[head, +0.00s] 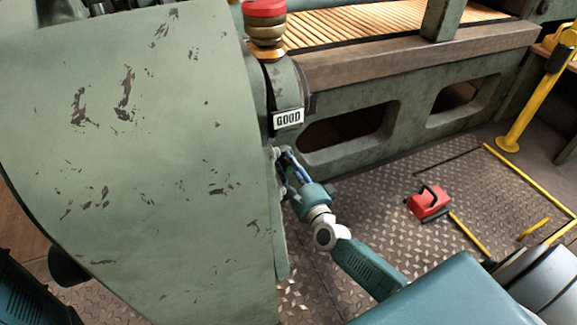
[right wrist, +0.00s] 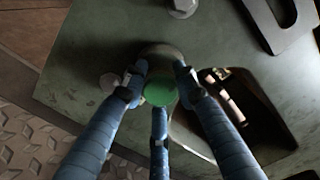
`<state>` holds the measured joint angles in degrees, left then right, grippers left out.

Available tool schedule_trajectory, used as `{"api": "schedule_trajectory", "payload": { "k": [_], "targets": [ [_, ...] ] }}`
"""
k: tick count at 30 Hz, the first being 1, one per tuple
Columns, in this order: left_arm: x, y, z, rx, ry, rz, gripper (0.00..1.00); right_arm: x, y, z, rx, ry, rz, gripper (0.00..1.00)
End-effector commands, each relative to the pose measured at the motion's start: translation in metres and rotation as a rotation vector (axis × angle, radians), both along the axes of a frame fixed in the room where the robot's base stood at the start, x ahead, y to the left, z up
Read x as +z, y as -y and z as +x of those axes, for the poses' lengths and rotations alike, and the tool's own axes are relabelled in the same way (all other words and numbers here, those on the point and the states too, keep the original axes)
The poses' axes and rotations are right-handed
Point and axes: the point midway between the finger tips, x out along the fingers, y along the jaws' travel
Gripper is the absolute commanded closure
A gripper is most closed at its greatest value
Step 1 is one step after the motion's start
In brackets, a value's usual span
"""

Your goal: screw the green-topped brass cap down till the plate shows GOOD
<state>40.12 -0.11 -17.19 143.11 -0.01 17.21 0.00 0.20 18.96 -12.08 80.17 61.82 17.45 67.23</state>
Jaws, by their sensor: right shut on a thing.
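The green-topped brass cap (right wrist: 160,90) shows in the right wrist view, seen from above against the green machine's face. Its brass sides are mostly hidden by fingers. My right gripper (head: 284,160) has its blue fingers around the cap and is shut on it. In the head view the cap is hidden behind the gripper and the machine's edge. The plate (head: 288,119) reads GOOD and sits on the machine a little above my right gripper. My left gripper is not in view.
A red-topped brass cap (head: 265,22) stands on the machine above the plate. The large green machine cover (head: 140,150) fills the left. A red case (head: 429,202) with a black handle stands on the metal floor, with yellow floor lines and a yellow post (head: 530,105) beyond.

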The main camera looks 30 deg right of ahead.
Motion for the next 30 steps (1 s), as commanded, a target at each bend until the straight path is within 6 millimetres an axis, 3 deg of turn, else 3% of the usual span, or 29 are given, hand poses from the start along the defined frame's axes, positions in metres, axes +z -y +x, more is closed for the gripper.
{"api": "schedule_trajectory", "payload": {
  "k": [1,18,19,21,30],
  "targets": [
    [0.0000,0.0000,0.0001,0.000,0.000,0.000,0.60,-0.0017,-0.0098,-0.0010,0.015,-0.004,0.004,0.97],
    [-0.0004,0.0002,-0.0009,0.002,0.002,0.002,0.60,-0.0004,-0.0099,-0.0005,0.015,-0.002,0.005,0.97],
    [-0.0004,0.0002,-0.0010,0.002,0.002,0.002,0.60,-0.0003,-0.0099,-0.0005,0.015,-0.002,0.005,0.65],
    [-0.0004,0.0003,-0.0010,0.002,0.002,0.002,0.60,0.0000,-0.0088,-0.0003,0.014,0.000,0.004,0.52],
    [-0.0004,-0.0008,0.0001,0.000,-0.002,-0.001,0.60,-0.0002,-0.0046,-0.0008,0.008,0.000,0.003,0.52]
  ]
}}
